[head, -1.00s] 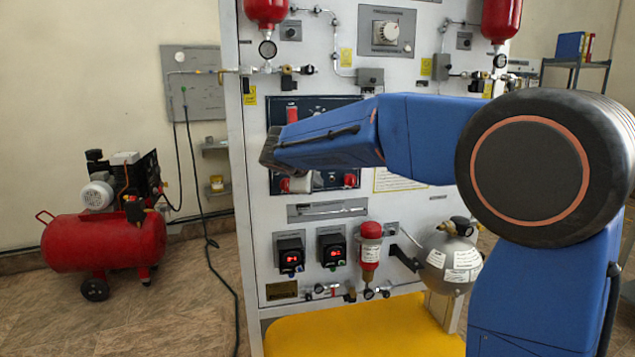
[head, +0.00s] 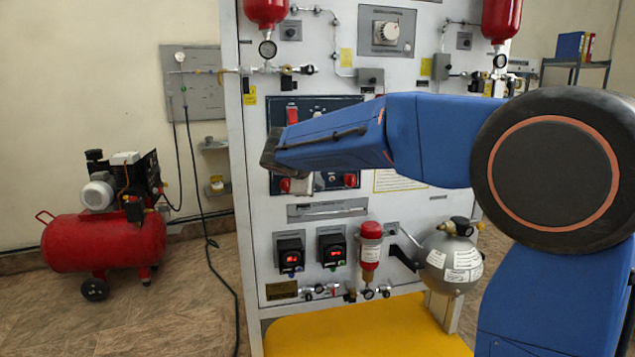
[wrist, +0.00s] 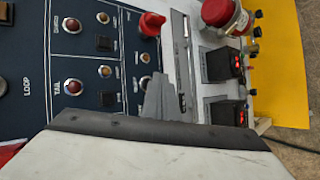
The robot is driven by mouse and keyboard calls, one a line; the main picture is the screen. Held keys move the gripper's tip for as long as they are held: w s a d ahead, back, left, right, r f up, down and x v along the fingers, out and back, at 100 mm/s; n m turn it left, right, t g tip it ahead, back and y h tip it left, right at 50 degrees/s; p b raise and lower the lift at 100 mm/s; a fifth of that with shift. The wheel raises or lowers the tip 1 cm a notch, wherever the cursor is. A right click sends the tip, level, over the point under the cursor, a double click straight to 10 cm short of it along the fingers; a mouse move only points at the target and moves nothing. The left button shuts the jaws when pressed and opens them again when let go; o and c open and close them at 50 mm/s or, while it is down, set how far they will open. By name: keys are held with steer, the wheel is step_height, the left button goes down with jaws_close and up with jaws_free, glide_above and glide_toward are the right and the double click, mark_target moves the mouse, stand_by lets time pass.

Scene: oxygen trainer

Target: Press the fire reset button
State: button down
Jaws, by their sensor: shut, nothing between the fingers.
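The dark blue control panel (wrist: 110,58) fills the left of the wrist view, with labels turned sideways. It carries dark red round buttons, one by a label like "TAIL" (wrist: 73,87) and one above it (wrist: 72,25), plus several small black squares and metal knobs. I cannot tell which one is the fire reset button. My gripper (wrist: 158,84) is shut and empty, its grey fingertips in front of the panel's lower edge strip. I cannot tell whether they touch it. In the head view the panel (head: 283,103) is largely hidden behind my blue arm.
A red knob (wrist: 152,23) stands out from the panel near the fingertips. Below the panel are two black boxes with red displays (head: 291,256) (head: 332,250), a red-topped cylinder (head: 370,248) and a grey sphere (head: 450,262). A red compressor (head: 105,240) stands on the floor at left.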

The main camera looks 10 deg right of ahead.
steer(key=shift+s, duration=0.15)
steer(key=s, duration=0.4)
steer(key=shift+s, duration=0.4)
stand_by(0.5)
steer(key=s+d+f+m+g+y, duration=0.1)
steer(key=s+d+f+m+g, duration=0.25)
steer(key=s, duration=0.75)
steer(key=s+d+f+m+y, duration=0.1)
steer(key=s+d+f+m, duration=0.25)
steer(key=s+d, duration=0.5)
steer(key=s+a+f+m+y, duration=0.1)
steer(key=s+f+m, duration=0.1)
steer(key=s+f, duration=0.2)
steer(key=s+a+f+m+g+y, duration=0.1)
steer(key=s+f, duration=0.3)
steer(key=s, duration=0.6)
steer(key=s+a+f+m+y, duration=0.2)
steer(key=s+f, duration=0.2)
steer(key=s, duration=0.3)
steer(key=shift+s+m, duration=0.3)
steer(key=shift+s, duration=0.1)
stand_by(1.4)
